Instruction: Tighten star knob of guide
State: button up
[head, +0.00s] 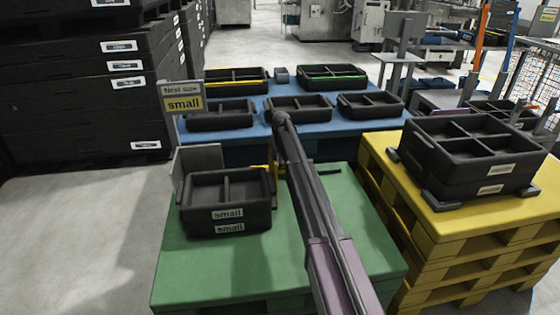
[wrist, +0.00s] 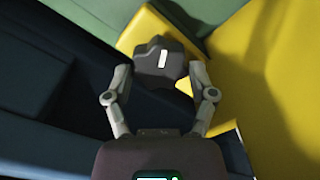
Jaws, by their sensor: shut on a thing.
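The star knob (wrist: 160,62) is dark grey and lobed, with a white mark on its top face. In the wrist view it sits over a yellow part, which looks like the guide (wrist: 140,35). My gripper (wrist: 160,72) has one finger on each side of the knob and is shut on it. In the head view a little yellow of the guide (head: 262,168) shows at the back of the green table, beside the small black trays. My arm hides the knob and the gripper in that view.
Two stacked black trays (head: 228,210) labelled "small" stand on the green table (head: 190,270), against a grey plate (head: 200,160). A blue table (head: 330,128) behind holds several trays. A yellow pallet stack (head: 385,150) with trays stands at right. The green table's front is clear.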

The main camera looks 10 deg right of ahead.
jog(key=m, duration=0.6)
jog(key=shift+d, duration=0.1)
dwell(0.5)
jog(key=o, duration=1)
jog(key=shift+o, duration=0.2)
